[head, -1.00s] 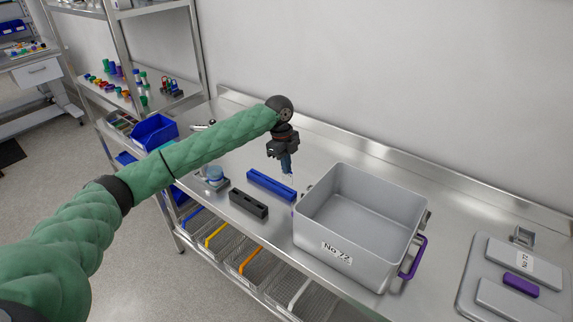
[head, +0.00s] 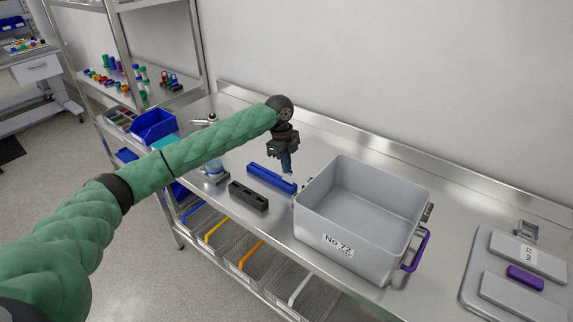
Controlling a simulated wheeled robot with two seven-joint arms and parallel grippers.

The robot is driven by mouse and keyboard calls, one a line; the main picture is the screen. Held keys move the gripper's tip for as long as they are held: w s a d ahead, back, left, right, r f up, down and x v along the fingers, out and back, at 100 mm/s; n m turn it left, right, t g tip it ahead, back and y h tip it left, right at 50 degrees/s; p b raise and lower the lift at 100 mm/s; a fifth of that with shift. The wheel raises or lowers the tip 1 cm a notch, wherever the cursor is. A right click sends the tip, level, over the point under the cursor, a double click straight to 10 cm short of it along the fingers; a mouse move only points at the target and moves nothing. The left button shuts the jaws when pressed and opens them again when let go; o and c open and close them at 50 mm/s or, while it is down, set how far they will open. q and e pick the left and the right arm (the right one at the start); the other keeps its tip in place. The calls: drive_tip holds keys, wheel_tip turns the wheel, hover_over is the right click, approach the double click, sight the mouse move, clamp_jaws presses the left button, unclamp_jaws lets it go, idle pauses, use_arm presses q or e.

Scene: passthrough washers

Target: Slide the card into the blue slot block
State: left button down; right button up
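The blue slot block (head: 265,178) is a long, low bar lying on the steel table, left of the large grey box. My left gripper (head: 288,169) points down just above the block's right end. A small pale piece, which looks like the card (head: 290,178), shows under the fingertips, and the fingers appear shut on it. It is too small to tell whether its lower edge is in the slot or just above it. My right gripper is not in view.
A black slotted block (head: 248,196) lies in front of the blue one. The grey box (head: 340,240), labelled No 72, stands close on the right. A grey lid (head: 520,255) with a purple handle lies farther right. A blue bin (head: 153,126) is at the left.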

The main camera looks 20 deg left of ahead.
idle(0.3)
use_arm(q)
drive_tip(key=shift+p, duration=0.95)
idle(0.8)
drive_tip(key=shift+f, duration=1.25)
idle(1.6)
drive_tip(key=c, duration=1.2)
unclamp_jaws()
drive_tip(key=shift+o, duration=0.2)
drive_tip(key=shift+r, duration=0.1)
drive_tip(key=shift+r+p, duration=3)
drive_tip(key=shift+r, duration=0.4)
